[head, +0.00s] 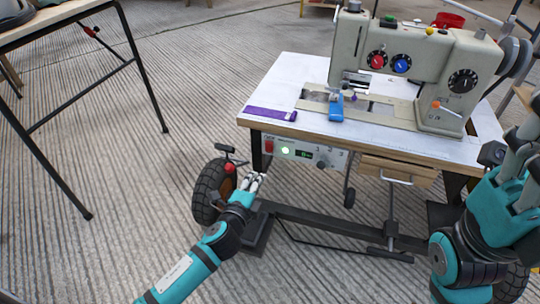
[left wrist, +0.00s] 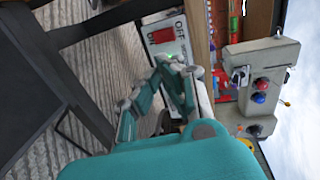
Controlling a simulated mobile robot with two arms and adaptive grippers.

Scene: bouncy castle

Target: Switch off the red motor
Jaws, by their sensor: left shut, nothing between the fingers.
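The motor's control panel (head: 310,152) is mounted under the front edge of the sewing table. A red switch (head: 269,146) sits at its left end, beside a lit green lamp (head: 285,151) and a small display. In the left wrist view the red switch (left wrist: 170,34) lies between the words OFF and ON; which way it is tipped I cannot tell. My left gripper (head: 254,181) is shut and empty, a little below and left of the switch, apart from it in the head view. Its closed fingers (left wrist: 178,63) point toward the panel. My right gripper (head: 516,165) is at the right edge, partly cut off.
A beige sewing machine (head: 425,60) stands on the white tabletop (head: 290,85), with a purple strip (head: 270,114) near the left front corner. A wheel (head: 208,190) is left of my left gripper. A wooden drawer (head: 398,172) is right of the panel.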

